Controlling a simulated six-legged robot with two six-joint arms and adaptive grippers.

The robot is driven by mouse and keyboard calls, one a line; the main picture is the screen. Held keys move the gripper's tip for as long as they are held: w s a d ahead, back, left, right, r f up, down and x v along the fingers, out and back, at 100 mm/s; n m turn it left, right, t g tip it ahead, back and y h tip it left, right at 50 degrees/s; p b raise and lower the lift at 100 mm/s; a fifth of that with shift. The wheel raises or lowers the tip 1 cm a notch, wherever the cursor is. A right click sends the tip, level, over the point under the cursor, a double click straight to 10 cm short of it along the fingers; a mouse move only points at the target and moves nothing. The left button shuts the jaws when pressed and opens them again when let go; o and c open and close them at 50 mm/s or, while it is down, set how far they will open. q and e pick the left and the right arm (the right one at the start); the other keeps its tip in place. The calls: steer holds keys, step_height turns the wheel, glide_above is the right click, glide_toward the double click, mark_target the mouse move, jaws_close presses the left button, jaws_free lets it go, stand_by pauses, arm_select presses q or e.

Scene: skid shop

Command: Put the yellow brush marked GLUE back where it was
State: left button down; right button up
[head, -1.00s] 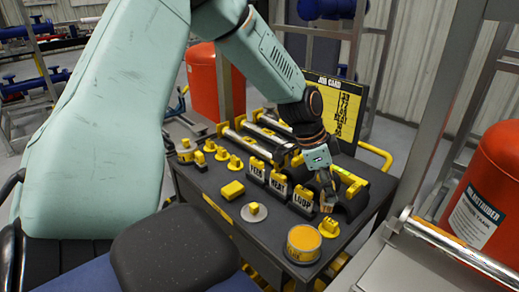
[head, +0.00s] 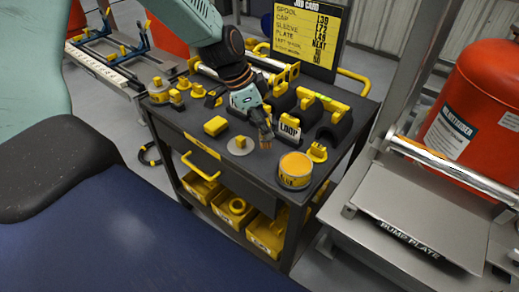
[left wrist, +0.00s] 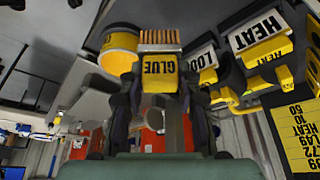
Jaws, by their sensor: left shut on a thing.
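My left gripper (head: 264,133) is shut on the yellow brush marked GLUE, whose label (left wrist: 158,73) faces the left wrist camera between the fingers (left wrist: 160,95). Its row of copper-brown bristles (left wrist: 159,40) sticks out beyond the fingertips. In the head view the brush's bristles (head: 267,143) show small below the fingers, over the dark cart top (head: 225,170), left of the block labelled LOOP (head: 288,133). I cannot tell the exact height above the top. My right gripper is not in view.
A round yellow-topped tin (head: 295,171) stands at the cart's front right corner. The job card (head: 300,25) stands behind. Yellow bins (head: 235,208) sit below.

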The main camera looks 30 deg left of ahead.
mark_target(266, 143)
arm_select(q)
steer(key=x, duration=0.2)
steer(key=shift+s+d+f+b, duration=0.1)
steer(key=shift+f+b, duration=0.2)
steer(key=shift+f, duration=0.05)
steer(key=f, duration=0.1)
steer(key=f+b, duration=0.1)
steer(key=f, duration=0.2)
steer(key=shift+s+a+b, duration=0.15)
steer(key=shift+a+b, duration=0.15)
steer(key=shift+b, duration=0.05)
steer(key=shift+f, duration=0.1)
steer(key=shift+d, duration=0.1)
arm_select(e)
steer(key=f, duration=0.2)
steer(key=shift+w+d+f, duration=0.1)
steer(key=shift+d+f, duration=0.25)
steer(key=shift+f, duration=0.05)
